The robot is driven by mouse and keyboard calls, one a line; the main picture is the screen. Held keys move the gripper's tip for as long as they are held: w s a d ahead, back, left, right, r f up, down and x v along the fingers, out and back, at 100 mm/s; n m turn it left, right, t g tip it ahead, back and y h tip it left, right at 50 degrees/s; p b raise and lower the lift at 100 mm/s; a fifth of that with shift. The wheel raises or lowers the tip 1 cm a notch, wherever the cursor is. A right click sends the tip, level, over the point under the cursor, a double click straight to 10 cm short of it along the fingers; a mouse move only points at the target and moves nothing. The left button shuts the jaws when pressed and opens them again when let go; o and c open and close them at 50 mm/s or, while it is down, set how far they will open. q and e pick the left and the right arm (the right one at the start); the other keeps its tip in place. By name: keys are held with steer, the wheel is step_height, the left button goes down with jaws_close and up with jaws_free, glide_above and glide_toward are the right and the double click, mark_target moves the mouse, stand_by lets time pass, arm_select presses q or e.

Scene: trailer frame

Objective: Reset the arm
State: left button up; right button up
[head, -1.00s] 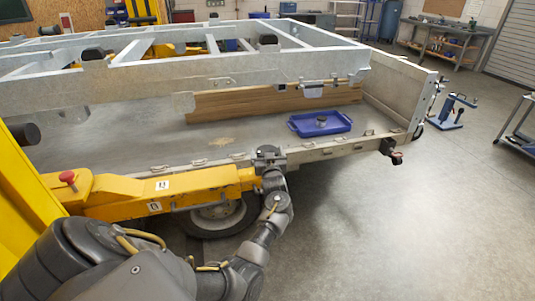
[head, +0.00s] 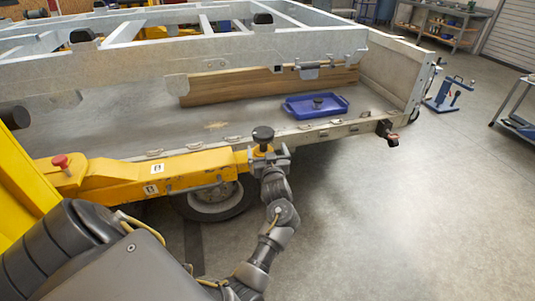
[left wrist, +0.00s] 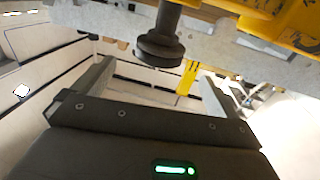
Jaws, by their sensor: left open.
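My left gripper (head: 268,157) is at the trailer's near side, by the end of the yellow drawbar beam (head: 200,168). It is open, with its two fingers (left wrist: 160,75) spread in the left wrist view. A black round-headed knob on a stem (head: 263,136) stands just beyond the gripper. It also shows in the left wrist view (left wrist: 160,48), between and past the fingertips, with space on both sides and nothing gripped. My left arm is bent, with the forearm low in the head view. My right gripper is out of view.
The trailer's grey metal frame (head: 190,58) lies across the back. A blue tray (head: 335,110) with a dark part in it sits on the trailer bed. A wheel (head: 215,203) is under the beam. A red emergency knob (head: 60,161) is at left.

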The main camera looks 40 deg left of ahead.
arm_select(q)
steer(key=shift+s+d, duration=0.3)
steer(key=shift+d, duration=0.05)
stand_by(0.3)
